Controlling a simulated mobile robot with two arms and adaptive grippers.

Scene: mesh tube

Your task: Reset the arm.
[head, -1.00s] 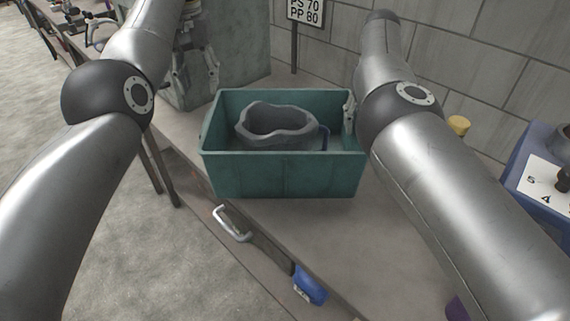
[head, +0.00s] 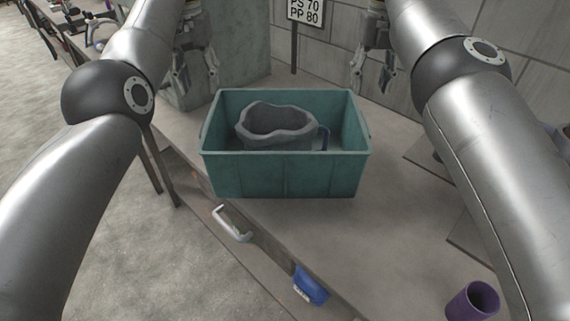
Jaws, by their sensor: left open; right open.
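My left gripper (head: 196,78) is open and empty, left of and behind the teal bin, apart from it. My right gripper (head: 374,80) is open and empty, hanging above the bench behind the bin's right back corner. My two silver arms come in from the left and right edges. The teal bin (head: 285,176) stands on the bench. A grey mesh tube with a wavy rim (head: 275,122) sits inside it.
A purple cup (head: 472,301) stands on the bench at the lower right. A blue object (head: 310,286) and a metal handle (head: 231,223) are at the bench's front edge. A sign (head: 306,12) stands behind the bin. Bench right of the bin is clear.

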